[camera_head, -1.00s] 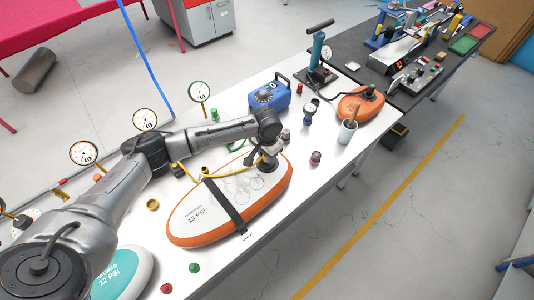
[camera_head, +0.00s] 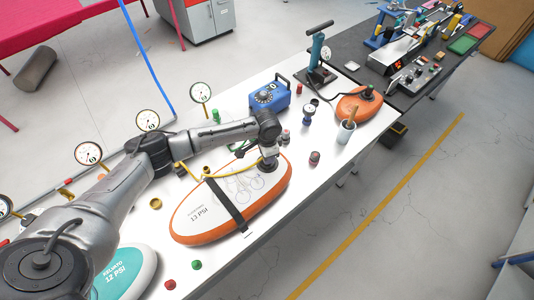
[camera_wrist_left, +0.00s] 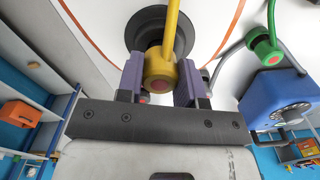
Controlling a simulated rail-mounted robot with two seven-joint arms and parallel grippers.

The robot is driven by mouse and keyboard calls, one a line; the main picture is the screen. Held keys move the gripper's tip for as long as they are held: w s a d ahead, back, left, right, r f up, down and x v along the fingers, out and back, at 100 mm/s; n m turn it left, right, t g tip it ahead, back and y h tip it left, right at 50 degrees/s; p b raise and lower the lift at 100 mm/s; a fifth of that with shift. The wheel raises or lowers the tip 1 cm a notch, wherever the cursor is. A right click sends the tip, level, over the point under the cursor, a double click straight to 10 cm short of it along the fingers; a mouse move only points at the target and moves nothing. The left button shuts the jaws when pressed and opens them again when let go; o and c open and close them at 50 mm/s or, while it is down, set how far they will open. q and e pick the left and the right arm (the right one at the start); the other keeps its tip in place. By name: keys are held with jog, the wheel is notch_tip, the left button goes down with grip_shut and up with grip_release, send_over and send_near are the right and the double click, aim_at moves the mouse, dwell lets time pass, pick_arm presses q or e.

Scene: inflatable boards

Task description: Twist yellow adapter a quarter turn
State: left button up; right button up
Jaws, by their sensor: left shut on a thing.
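The yellow adapter (camera_wrist_left: 160,70) with a reddish end sits at the dark round valve (camera_wrist_left: 148,30) of the board in the left wrist view. My left gripper (camera_wrist_left: 159,80) is shut on it, one purple-grey finger on each side. In the head view my left gripper (camera_head: 268,160) points down at the far end of the white and orange 13 PSI board (camera_head: 188,224). A yellow hose (camera_head: 226,176) runs from there across the board. In the head view the adapter is mostly hidden by the gripper. My right gripper is not in view.
A blue pump box (camera_head: 268,96) stands behind the board, with a green connector (camera_wrist_left: 265,48) near it. A teal 12 PSI board (camera_head: 122,276) lies at the near left. Small caps and a grey cup (camera_head: 346,133) stand to the right. Gauges (camera_head: 148,120) line the back edge.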

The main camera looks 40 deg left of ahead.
pick_arm(q)
jog(key=shift+r+m+p, duration=0.1)
jog(key=shift+m+p, duration=0.25)
jog(key=shift+m, duration=0.25)
jog(key=shift+m+p, duration=0.35)
jog(key=shift+m, duration=1.65)
jog(key=shift+m+p, duration=0.3)
jog(key=shift+m, duration=0.2)
jog(key=m, duration=0.4)
